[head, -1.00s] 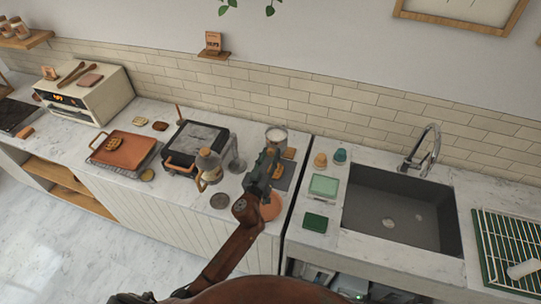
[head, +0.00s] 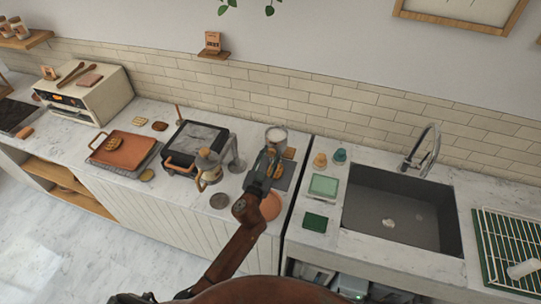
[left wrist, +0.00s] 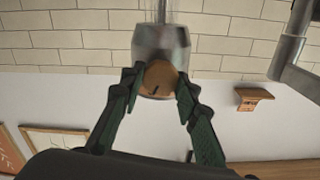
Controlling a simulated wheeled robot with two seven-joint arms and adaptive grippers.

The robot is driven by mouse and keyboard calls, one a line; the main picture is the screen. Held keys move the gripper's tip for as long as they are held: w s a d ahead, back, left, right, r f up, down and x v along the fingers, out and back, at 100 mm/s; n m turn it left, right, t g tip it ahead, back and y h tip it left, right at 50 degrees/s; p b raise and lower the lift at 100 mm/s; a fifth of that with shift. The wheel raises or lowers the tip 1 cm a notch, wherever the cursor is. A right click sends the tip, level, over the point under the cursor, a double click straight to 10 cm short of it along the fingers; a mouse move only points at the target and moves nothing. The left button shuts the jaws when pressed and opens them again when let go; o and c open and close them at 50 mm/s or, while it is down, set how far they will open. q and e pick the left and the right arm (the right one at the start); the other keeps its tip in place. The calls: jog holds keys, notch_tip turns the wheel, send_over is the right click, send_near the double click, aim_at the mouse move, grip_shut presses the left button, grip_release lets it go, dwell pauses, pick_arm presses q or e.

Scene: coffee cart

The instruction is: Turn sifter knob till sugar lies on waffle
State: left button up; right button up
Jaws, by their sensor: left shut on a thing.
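The sifter (head: 276,136) is a grey metal canister with white matter at its top, by the back wall in the head view. In the left wrist view the sifter (left wrist: 148,42) appears upside down, with its round wooden knob (left wrist: 160,78) facing me. A dark mark shows on the knob. My left gripper (left wrist: 157,82) has its green fingers closed on both sides of the knob. In the head view my left gripper (head: 268,160) is in front of the sifter. The waffle (head: 289,153) lies on a dark board (head: 284,178), partly hidden by the gripper. I cannot make out sugar on it.
A kettle-like pot (head: 208,165) and a black griddle (head: 198,140) stand left of my gripper. A pink-orange round item (head: 270,206) is beside my forearm. The sink (head: 400,205) is to the right, past a gap between counters.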

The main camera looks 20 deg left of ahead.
pick_arm(q)
jog(key=m, duration=0.2)
jog(key=shift+m, duration=0.4)
jog(key=m, duration=0.8)
jog(key=shift+d+f+p, duration=0.1)
jog(key=shift+p, duration=0.25)
jog(key=m, duration=0.3)
jog(key=shift+m, duration=0.4)
jog(key=m+p, duration=0.1)
jog(key=m, duration=0.3)
jog(key=shift+m, duration=0.3)
jog(key=m+p, duration=0.1)
jog(key=m, duration=0.2)
jog(key=shift+m, duration=0.3)
jog(key=m+p, duration=0.2)
jog(key=m, duration=0.3)
jog(key=shift+f, duration=0.15)
jog(key=shift+m+p, duration=0.3)
